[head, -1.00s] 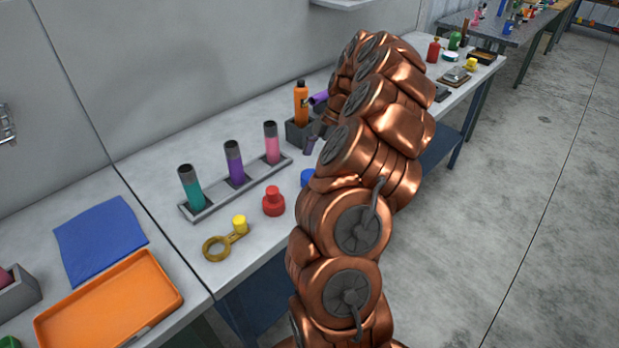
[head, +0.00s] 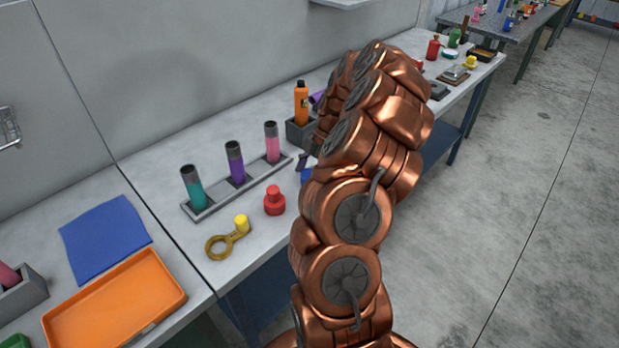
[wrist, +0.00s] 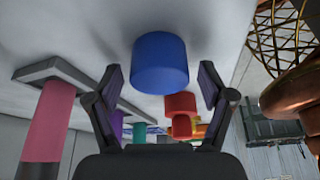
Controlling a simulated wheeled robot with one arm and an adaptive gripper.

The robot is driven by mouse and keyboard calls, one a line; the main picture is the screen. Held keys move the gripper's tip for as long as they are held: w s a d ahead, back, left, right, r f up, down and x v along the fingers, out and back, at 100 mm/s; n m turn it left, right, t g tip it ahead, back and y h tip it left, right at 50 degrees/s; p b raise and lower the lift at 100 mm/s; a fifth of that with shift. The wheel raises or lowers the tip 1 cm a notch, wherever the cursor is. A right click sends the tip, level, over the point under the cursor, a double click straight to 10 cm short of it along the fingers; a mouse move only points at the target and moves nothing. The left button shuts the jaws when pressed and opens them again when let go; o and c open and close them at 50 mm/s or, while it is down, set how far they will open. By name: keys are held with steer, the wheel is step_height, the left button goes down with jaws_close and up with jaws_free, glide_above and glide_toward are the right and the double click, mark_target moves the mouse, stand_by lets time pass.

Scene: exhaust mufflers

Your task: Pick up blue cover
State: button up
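The blue cover (wrist: 160,64) is a short solid blue cylinder on the grey bench. In the wrist view it sits between my gripper's (wrist: 159,72) two spread fingers, with a gap on each side. In the head view only a small blue part of the cover (head: 306,175) shows beside my copper arm, which hides the rest. A dark finger of my gripper shows just above it there; most of the gripper is hidden. My gripper is open and empty.
A red cover (head: 274,201) stands close left of the blue one. A yellow cover (head: 242,223) stands by a brass ring tool (head: 219,246). A grey rack (head: 207,210) holds teal, purple and pink cylinders. An orange bottle (head: 301,103) stands behind in a dark holder.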

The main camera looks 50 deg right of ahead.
steer(key=c, duration=0.7)
steer(key=shift+r, duration=0.1)
